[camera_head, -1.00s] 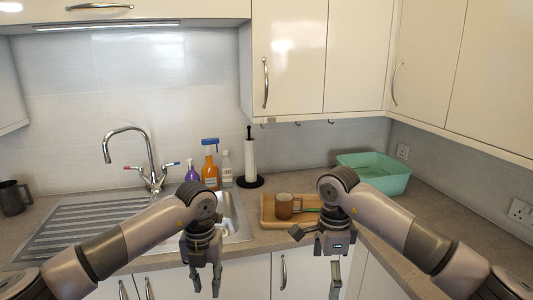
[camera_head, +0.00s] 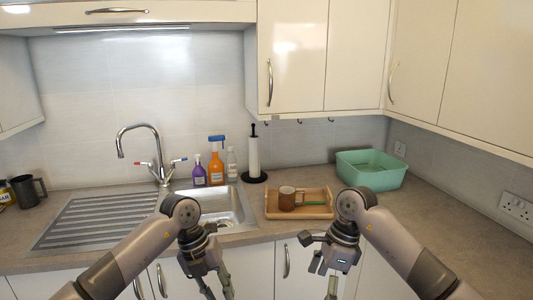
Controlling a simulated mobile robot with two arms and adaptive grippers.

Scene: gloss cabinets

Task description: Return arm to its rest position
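My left gripper (camera_head: 216,284) hangs in front of the counter below the sink, pointing down, its fingers apart with nothing between them. My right gripper (camera_head: 325,280) hangs in front of the cabinet doors below the wooden tray (camera_head: 318,212). Its fingers point down and I see nothing held; its fingertips are partly cut off by the bottom edge. Both forearms come in from the lower corners, bent at the wrist.
The sink (camera_head: 230,206) with its tap (camera_head: 150,150) is at left centre. Bottles (camera_head: 216,162) stand behind it beside a paper towel holder (camera_head: 254,158). A brown mug (camera_head: 287,199) is on the tray. A green basin (camera_head: 370,172) sits at the back right. The right counter is clear.

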